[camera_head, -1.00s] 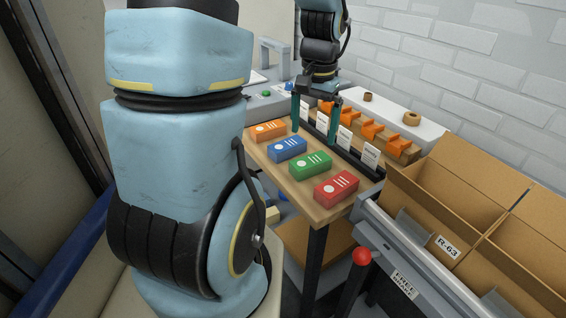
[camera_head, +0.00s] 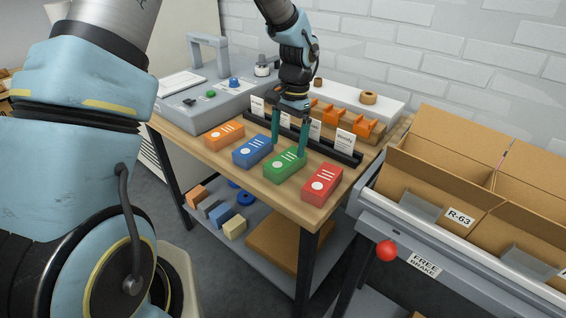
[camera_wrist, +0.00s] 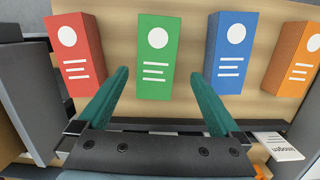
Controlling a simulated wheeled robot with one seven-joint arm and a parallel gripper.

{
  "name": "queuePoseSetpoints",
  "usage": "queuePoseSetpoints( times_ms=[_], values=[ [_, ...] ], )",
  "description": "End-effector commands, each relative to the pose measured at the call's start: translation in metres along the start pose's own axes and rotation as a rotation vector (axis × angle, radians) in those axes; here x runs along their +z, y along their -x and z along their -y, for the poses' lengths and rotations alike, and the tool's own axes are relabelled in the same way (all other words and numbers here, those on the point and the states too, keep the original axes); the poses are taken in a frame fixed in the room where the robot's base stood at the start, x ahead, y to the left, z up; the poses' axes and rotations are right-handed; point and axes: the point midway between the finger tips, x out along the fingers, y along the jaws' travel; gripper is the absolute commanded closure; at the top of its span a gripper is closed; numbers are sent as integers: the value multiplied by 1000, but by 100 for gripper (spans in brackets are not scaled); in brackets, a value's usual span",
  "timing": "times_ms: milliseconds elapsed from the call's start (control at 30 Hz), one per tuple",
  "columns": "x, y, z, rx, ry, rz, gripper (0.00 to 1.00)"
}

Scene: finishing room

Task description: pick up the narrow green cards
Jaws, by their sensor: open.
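The narrow green cards appear as a green box-like pack (camera_head: 285,165) with a white dot and white lines, lying on the wooden table between the blue pack (camera_head: 254,150) and the red pack (camera_head: 321,183). My gripper (camera_head: 289,146) is above the table at the far side of the green pack, pointing down with its fingers apart and empty. In the wrist view the green pack (camera_wrist: 157,58) lies ahead of and between the two open teal fingertips (camera_wrist: 160,80). I cannot tell the exact height of the fingers over it.
An orange pack (camera_head: 225,135) lies at the left of the row. A black rack (camera_head: 340,152) with white cards stands just behind. Cardboard bins (camera_head: 440,185) stand on a grey conveyor at right. A grey machine (camera_head: 215,95) sits at the back left.

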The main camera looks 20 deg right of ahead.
Motion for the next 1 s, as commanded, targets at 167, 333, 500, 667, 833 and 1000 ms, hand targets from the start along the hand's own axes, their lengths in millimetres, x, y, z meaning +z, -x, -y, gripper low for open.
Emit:
queuePoseSetpoints(
  times_ms=[167, 333, 500, 667, 833, 1000],
  values=[
    [4, -13, -3, 2, 1, 3, 0],
    [8, -39, -6, 2, 0, 4, 0],
    [8, -54, -5, 1, 2, 0, 0],
    [7, -55, -5, 0, 2, -1, 0],
    [7, -55, -5, 0, 2, -1, 11],
    [7, -55, -5, 0, 2, -1, 30]
  ],
)
